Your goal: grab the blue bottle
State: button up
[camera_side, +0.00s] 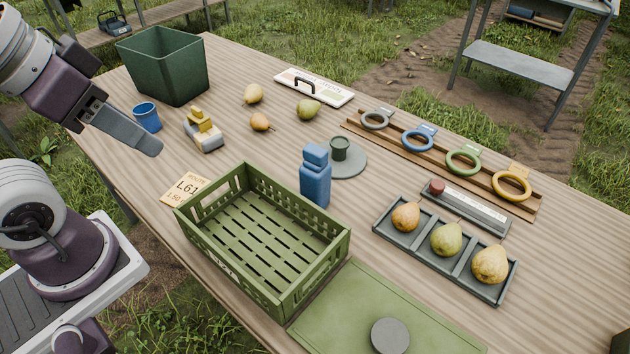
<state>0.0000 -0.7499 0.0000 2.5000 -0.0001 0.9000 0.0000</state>
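The blue bottle (315,180) stands upright on the wooden table, just right of the green crate's far right corner and in front of a grey round mat. It has a square-shouldered body and a blue cap. My gripper (150,146) is at the upper left, above the table's left edge, well apart from the bottle. Only one flat grey finger side shows, so its opening is hidden. I see nothing held at its tip.
An empty green slatted crate (331,250) lies left of the bottle. A dark green cup (340,149) stands close behind it. A grey tray (466,273) with three pears is to the right. A green bin (163,64) and blue cup (147,117) stand at the back left.

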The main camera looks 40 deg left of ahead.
aim_at(326, 183)
jog(key=o, duration=1)
jog(key=shift+c, duration=0.2)
jog(key=w+d+f+n+g+h, duration=0.1)
jog(key=w+f+n+g+h, duration=0.25)
jog(key=w, duration=0.55)
jog(key=w+d+f+n+g+h, duration=0.1)
jog(key=w+f+n+g+h, duration=0.3)
jog(key=w, duration=0.5)
jog(key=w+a+f+n+t+h, duration=0.1)
jog(key=w+a+f+n+h, duration=0.2)
jog(key=w+f+n, duration=0.2)
jog(key=w+a+f+n+t+h, duration=0.2)
jog(key=w+f+n, duration=0.3)
jog(key=f, duration=0.6)
jog(key=shift+w+a+f+n+h, duration=0.15)
jog(key=shift+w+a+n+h, duration=0.3)
jog(key=shift+n, duration=0.3)
jog(key=x, duration=1.2)
jog(key=shift+s, duration=0.15)
jog(key=shift+c, duration=0.2)
